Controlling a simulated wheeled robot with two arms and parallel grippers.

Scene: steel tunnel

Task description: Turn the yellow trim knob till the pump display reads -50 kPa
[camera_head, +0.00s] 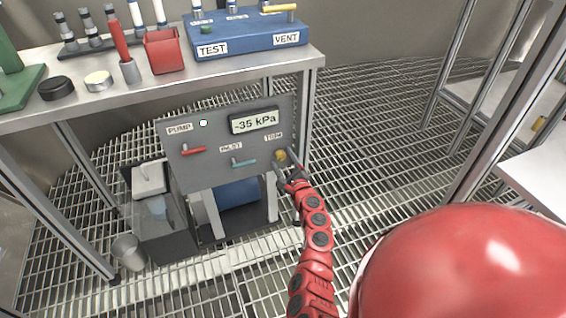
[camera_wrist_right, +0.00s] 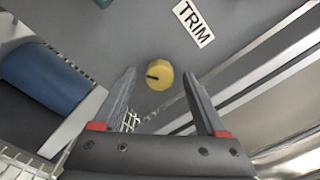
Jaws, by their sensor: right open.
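The yellow trim knob (camera_head: 281,156) sits at the right end of the grey pump panel (camera_head: 215,170), below the TRIM label. In the right wrist view the knob (camera_wrist_right: 159,75) has a dark pointer mark toward its left side. The pump display (camera_head: 254,121) reads -35 kPa. My right gripper (camera_head: 287,172) is at the knob in the head view. In the wrist view its two fingers (camera_wrist_right: 158,88) are apart, with the knob between and just beyond their tips; I cannot tell whether either touches it. My left gripper is not in view.
The panel also has a red lever (camera_head: 194,151) and a teal lever (camera_head: 243,162).

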